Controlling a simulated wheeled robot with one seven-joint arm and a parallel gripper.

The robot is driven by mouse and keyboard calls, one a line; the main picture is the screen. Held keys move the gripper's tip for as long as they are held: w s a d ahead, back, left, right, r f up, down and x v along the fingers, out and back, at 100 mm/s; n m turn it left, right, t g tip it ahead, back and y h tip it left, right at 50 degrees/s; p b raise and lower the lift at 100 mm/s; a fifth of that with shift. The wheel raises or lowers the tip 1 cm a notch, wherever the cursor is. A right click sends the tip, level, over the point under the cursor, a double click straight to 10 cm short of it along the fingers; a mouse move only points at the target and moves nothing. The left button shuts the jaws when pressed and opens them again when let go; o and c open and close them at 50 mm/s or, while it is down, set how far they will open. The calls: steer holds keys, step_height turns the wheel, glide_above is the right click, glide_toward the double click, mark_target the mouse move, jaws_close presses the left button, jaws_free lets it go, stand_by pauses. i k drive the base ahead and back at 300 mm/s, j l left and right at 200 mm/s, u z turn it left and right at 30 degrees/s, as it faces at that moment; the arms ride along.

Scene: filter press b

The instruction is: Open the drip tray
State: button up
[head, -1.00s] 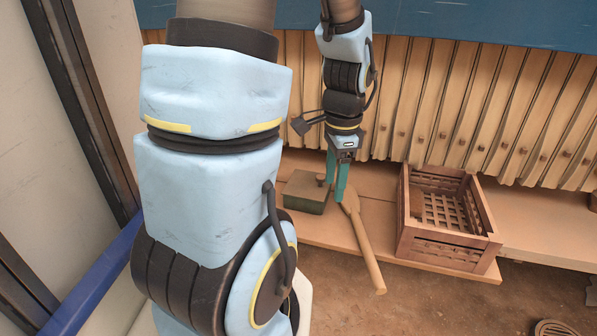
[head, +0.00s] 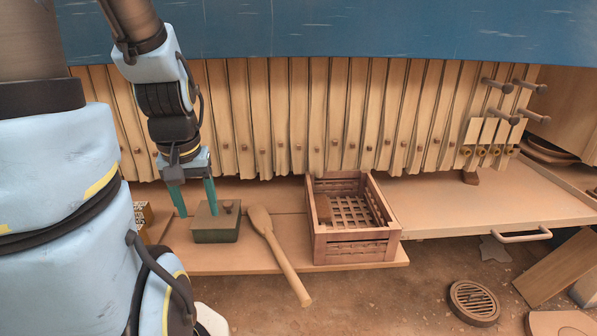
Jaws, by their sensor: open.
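The drip tray (head: 455,210) is a wide, shallow tan tray under the row of filter plates, at the right in the head view. A pale bar handle (head: 522,236) sticks out from its front edge. Whether the tray is fully in cannot be told. My gripper (head: 195,197) has two teal fingers pointing down, spread apart with nothing visible between them. It is at the left, well away from the handle, beside a small green box.
A round floor drain (head: 474,302) and a leaning board (head: 560,268) are near the handle. Filter plates (head: 290,110) hang behind.

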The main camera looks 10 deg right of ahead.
mark_target(527, 195)
steer(key=k+l, duration=0.15)
steer(key=l, duration=0.25)
steer(key=k+l, duration=0.15)
steer(key=l, duration=0.25)
steer(key=k+l, duration=0.15)
steer(key=l, duration=0.3)
steer(key=k+l+z, duration=0.1)
steer(key=l, duration=0.3)
steer(key=k+l, duration=0.15)
steer(key=l, duration=0.25)
